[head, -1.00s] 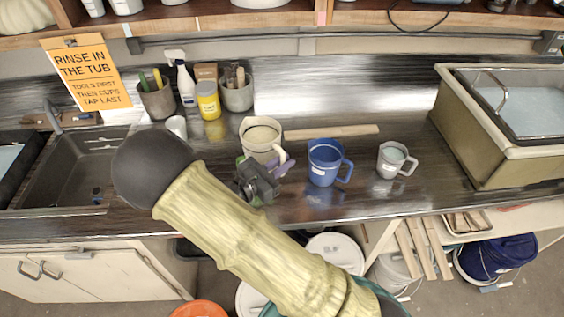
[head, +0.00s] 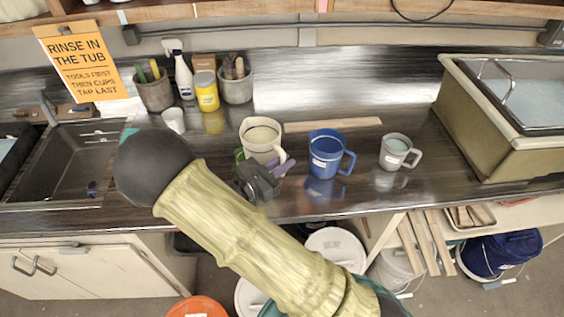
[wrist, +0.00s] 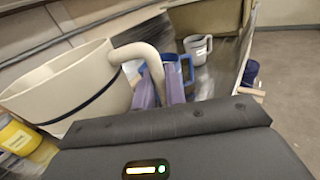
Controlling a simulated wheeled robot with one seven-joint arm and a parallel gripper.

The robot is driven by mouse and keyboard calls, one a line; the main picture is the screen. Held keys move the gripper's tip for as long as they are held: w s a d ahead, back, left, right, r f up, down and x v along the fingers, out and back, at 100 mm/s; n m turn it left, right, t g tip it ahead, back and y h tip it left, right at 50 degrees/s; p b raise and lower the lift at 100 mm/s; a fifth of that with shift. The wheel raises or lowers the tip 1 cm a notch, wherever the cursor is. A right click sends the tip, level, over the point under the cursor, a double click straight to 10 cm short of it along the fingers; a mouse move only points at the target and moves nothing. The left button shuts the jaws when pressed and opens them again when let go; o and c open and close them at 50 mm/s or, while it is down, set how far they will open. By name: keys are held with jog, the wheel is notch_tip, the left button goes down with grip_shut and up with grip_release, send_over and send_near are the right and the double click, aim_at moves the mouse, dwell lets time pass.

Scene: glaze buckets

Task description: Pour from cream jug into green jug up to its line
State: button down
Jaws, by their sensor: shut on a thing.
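The cream jug (head: 262,139) has pale liquid in it and looks upright in the head view. My gripper (head: 279,166) is shut on its handle. In the wrist view the purple fingers (wrist: 163,92) close around the cream handle, and the cream jug (wrist: 65,88) shows a dark line around its wall. Only a small green piece (head: 239,155) shows at the left of the cream jug; it may be the green jug, with the rest hidden behind the cream jug and my gripper. I cannot tell its line or contents.
A blue jug (head: 326,156) and a grey jug (head: 395,152) stand to the right. A wooden strip (head: 340,125) lies behind. A white cup (head: 174,120), yellow jar (head: 206,92) and tool pots stand left, near the sink (head: 80,165). A large bin (head: 510,155) stands far right.

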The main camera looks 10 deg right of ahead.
jog(key=shift+s+d+r+n+p, duration=0.15)
jog(key=shift+r+n+p, duration=0.1)
jog(key=shift+r+p, duration=0.25)
jog(key=shift+s+d+r+n+p, duration=0.1)
jog(key=shift+r+n+p, duration=0.15)
jog(key=shift+r, duration=0.35)
jog(key=shift+r+n+p, duration=0.3)
jog(key=shift+r+p, duration=0.05)
jog(key=shift+p, duration=0.15)
jog(key=shift+s+f+n, duration=0.1)
jog(key=shift+f+n, duration=0.8)
jog(key=shift+f, duration=0.25)
